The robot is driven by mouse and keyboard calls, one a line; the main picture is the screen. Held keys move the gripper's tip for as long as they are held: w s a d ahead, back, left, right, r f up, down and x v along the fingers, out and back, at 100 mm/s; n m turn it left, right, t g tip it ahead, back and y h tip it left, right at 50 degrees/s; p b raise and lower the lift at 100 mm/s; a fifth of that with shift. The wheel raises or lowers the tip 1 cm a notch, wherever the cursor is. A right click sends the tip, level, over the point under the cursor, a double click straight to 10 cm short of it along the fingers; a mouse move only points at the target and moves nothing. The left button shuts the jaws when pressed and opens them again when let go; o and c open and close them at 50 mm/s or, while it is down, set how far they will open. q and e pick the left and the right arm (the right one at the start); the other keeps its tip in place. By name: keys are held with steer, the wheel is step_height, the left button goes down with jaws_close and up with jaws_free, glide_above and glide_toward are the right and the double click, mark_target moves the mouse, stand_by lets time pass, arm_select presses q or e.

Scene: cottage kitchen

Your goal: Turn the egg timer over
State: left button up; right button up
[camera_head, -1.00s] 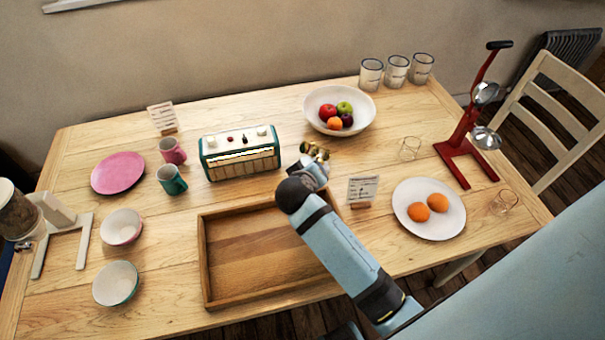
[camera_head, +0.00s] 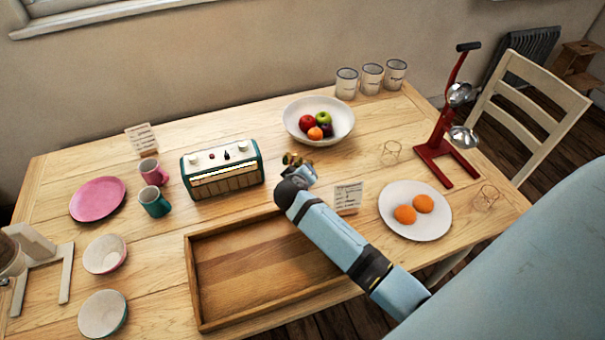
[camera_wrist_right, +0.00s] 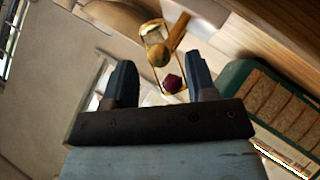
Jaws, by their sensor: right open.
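The egg timer (camera_head: 291,158) is a small brass-coloured piece on the table, in front of the fruit bowl and right of the radio. My right gripper (camera_head: 300,171) is close to it and partly hides it in the head view. In the right wrist view, the egg timer (camera_wrist_right: 158,52) shows a gold frame with a golden round part and a dark red round part. It appears beyond and between the fingers of my right gripper (camera_wrist_right: 160,66), which are apart and empty. I cannot tell whether the timer is upright. My left gripper is not in view.
A green radio (camera_head: 222,170) stands close left, a fruit bowl (camera_head: 318,117) behind, and a card stand (camera_head: 347,197) to the right. A wooden tray (camera_head: 192,285) lies in front. A plate with orange items (camera_head: 433,227) and a red stand (camera_head: 434,160) are further right.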

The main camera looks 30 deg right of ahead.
steer(key=shift+x, duration=0.75)
steer(key=c, duration=0.9)
steer(key=shift+r, duration=0.1)
